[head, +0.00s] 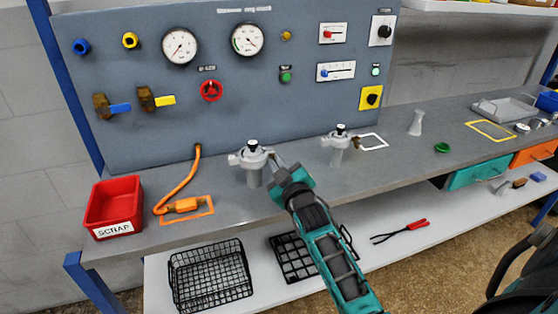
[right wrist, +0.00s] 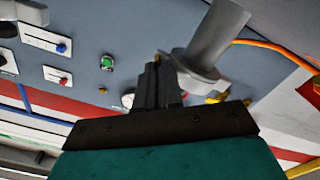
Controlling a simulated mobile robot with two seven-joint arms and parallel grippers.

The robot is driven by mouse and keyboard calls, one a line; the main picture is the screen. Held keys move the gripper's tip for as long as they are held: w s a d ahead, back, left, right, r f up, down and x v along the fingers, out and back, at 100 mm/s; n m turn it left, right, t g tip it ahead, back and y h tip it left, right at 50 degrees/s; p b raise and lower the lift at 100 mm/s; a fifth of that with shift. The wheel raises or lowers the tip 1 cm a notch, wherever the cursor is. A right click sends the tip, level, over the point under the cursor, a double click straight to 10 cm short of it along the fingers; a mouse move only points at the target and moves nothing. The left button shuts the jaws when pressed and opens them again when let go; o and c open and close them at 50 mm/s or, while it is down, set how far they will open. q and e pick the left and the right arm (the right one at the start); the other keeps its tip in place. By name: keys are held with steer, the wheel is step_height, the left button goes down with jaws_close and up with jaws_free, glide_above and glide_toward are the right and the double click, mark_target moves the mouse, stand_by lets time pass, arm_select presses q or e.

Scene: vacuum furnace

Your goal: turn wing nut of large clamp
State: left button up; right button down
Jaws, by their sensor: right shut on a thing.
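The large clamp (head: 252,158) is a light grey ring on a thick vertical pipe, with a black-topped piece above it, on the bench left of centre. My right gripper (head: 277,166) reaches it from the front right, its fingers at the clamp's right side. In the right wrist view the dark fingers (right wrist: 158,82) are closed together beside the grey clamp (right wrist: 200,78). They are shut on the wing nut, which they mostly hide; a small brownish bit shows near the fingertips. My left gripper is not in view.
A smaller clamp (head: 338,142) stands to the right. A red scrap bin (head: 115,203) and an orange hose (head: 185,180) are on the left. The gauge panel (head: 230,110) rises behind. Wire baskets (head: 208,272) and red-handled pliers (head: 410,228) lie on the shelf below.

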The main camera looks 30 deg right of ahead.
steer(key=m, duration=0.6)
steer(key=shift+m, duration=0.3)
stand_by(0.4)
steer(key=c, duration=1.3)
jaws_free()
steer(key=shift+o, duration=0.2)
steer(key=shift+a, duration=0.1)
steer(key=shift+s, duration=0.1)
